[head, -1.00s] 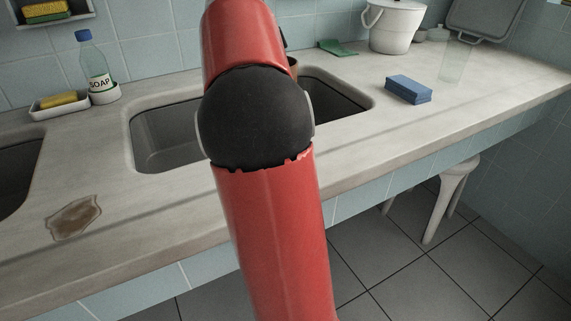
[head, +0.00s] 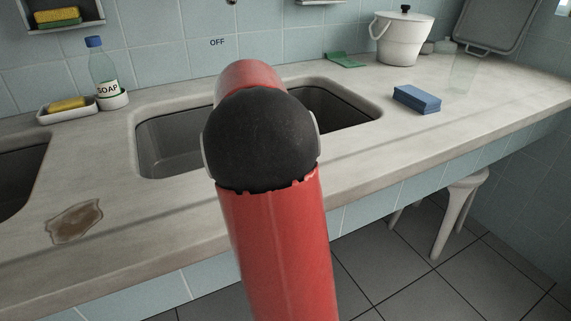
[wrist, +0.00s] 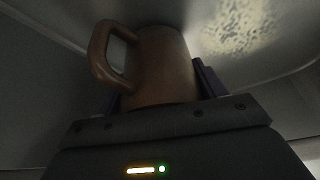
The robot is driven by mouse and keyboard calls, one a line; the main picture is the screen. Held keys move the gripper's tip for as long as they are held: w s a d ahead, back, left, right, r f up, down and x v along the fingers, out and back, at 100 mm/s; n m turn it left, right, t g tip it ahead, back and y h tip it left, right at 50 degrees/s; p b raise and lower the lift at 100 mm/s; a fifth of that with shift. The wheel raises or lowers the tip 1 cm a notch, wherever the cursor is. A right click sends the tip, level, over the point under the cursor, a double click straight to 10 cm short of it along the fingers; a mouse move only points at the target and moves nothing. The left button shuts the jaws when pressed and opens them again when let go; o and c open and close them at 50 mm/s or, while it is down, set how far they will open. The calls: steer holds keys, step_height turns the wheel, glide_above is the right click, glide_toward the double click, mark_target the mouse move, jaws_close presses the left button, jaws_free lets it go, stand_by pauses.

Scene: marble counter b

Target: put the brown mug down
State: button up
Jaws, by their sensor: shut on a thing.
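The brown mug (wrist: 165,68) fills the upper middle of the wrist view, with its handle to the left. My gripper (wrist: 158,88) is shut on the mug's body, one dark finger on each side. Pale grey surfaces, apparently the inside of the sink, surround the mug. I cannot tell whether its base touches anything. In the head view my red arm reaches over the sink (head: 170,144) and hides both the mug and the gripper.
The sink is set in a marble counter (head: 390,135). A blue sponge (head: 417,98), green cloth (head: 346,60) and white lidded pot (head: 403,38) stand to its right. A soap bottle (head: 103,73) and a dish with a yellow sponge (head: 67,104) stand to its left.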

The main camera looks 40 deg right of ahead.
steer(key=shift+f, duration=0.2)
steer(key=shift+f, duration=0.2)
steer(key=o, duration=1.1)
steer(key=shift+o, duration=0.2)
steer(key=p+v, duration=0.1)
steer(key=v, duration=1.1)
steer(key=shift+r, duration=0.25)
steer(key=shift+d, duration=0.1)
